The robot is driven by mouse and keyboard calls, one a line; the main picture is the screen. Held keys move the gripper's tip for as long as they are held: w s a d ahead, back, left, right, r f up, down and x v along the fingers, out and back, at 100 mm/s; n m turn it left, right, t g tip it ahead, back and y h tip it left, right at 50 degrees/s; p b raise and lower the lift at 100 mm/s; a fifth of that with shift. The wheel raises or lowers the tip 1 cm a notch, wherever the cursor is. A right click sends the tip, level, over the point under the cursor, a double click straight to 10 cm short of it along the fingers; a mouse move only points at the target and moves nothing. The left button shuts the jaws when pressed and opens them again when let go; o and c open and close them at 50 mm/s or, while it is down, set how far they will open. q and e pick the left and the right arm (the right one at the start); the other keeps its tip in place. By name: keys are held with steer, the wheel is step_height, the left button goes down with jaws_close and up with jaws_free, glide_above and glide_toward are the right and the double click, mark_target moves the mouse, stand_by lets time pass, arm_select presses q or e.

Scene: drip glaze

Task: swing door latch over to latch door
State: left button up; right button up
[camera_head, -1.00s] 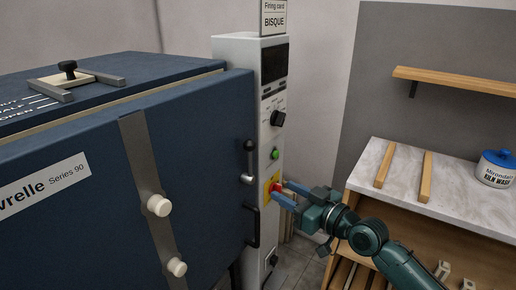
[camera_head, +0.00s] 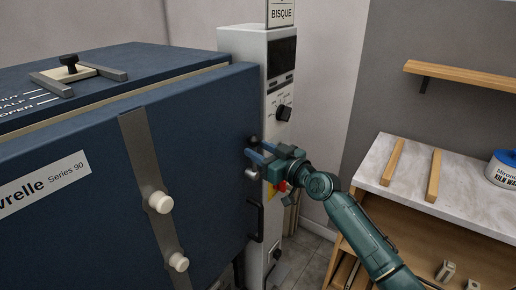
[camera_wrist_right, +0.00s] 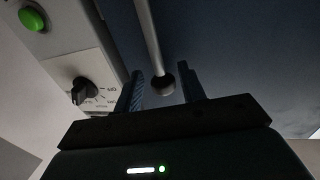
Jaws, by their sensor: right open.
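The blue kiln door (camera_head: 215,130) fills the left of the head view, its right edge beside the white control column. The door latch (camera_head: 253,140) is a lever with a dark knob near that edge, standing roughly upright above a metal pivot. My right gripper (camera_head: 257,151) is open at the lever, partly hiding it. In the right wrist view the metal latch rod (camera_wrist_right: 149,30) runs to a dark round end lying between the two spread fingers (camera_wrist_right: 162,88), with gaps visible on both sides. My left gripper is not in view.
A black door handle (camera_head: 257,222) sits below the latch. The control column (camera_head: 243,45) carries a dial (camera_head: 284,113) close to my gripper. A marble-topped bench (camera_head: 410,160) with wooden strips and a white jar (camera_head: 502,172) stands at right.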

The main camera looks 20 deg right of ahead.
steer(key=shift+w+a, duration=0.25)
steer(key=shift+w, duration=0.25)
steer(key=c, duration=0.9)
steer(key=shift+r, duration=0.1)
jaws_close()
